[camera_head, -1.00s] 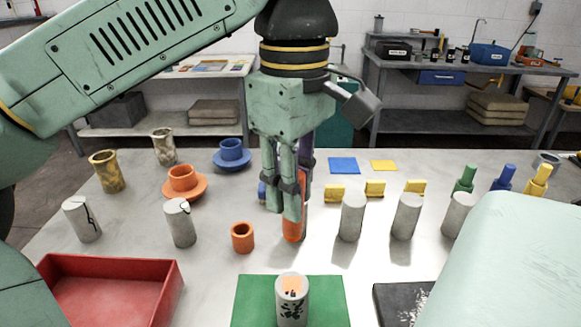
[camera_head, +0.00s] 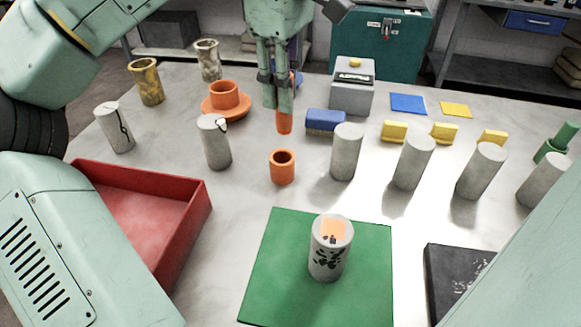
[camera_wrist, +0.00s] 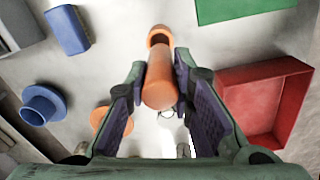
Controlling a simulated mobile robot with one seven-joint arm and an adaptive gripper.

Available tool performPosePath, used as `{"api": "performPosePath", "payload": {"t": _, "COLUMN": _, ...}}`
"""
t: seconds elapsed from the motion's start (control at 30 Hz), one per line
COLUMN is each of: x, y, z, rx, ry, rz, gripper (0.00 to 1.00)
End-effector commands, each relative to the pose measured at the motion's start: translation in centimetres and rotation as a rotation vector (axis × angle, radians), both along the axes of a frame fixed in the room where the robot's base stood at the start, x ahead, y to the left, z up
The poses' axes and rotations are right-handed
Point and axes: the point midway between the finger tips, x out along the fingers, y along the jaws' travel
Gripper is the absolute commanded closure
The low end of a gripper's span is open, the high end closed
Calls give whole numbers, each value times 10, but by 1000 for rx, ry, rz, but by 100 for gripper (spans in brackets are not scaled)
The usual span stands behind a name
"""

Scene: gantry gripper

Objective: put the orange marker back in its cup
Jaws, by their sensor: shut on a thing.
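The orange marker (camera_head: 284,122) hangs from my gripper (camera_head: 278,104), its lower end showing below the fingertips. In the wrist view the marker (camera_wrist: 158,88) lies between the two finger pads of my gripper (camera_wrist: 160,78), which is shut on it. The small orange cup (camera_head: 282,172) stands upright on the table, nearer the camera than the marker and with its mouth open. In the wrist view the cup (camera_wrist: 160,35) shows just past the marker's far end. The marker looks apart from the cup, above and behind it. The marker's upper part is hidden by the fingers in the head view.
Grey cylinders stand on both sides, one (camera_head: 346,155) close right of the cup. A blue block (camera_head: 325,122) and an orange cup on a saucer (camera_head: 222,110) flank the marker. A marked cylinder (camera_head: 330,255) stands on a green mat (camera_head: 280,290). A red tray (camera_head: 190,225) is left.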

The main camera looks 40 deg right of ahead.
Motion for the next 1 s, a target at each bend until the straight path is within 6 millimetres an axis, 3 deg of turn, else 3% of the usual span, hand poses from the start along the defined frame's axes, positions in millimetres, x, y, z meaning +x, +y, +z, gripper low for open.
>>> {"api": "performPosePath", "payload": {"t": 0.3, "x": 7, "y": 3, "z": -52, "rx": 2, "ry": 3, "rz": 19, "gripper": 100}}
{"api": "performPosePath", "payload": {"t": 0.7, "x": 6, "y": 3, "z": -95, "rx": 2, "ry": 3, "rz": 19, "gripper": 100}}
{"api": "performPosePath", "payload": {"t": 1.0, "x": 6, "y": 2, "z": -104, "rx": 0, "ry": -1, "rz": 19, "gripper": 100}}
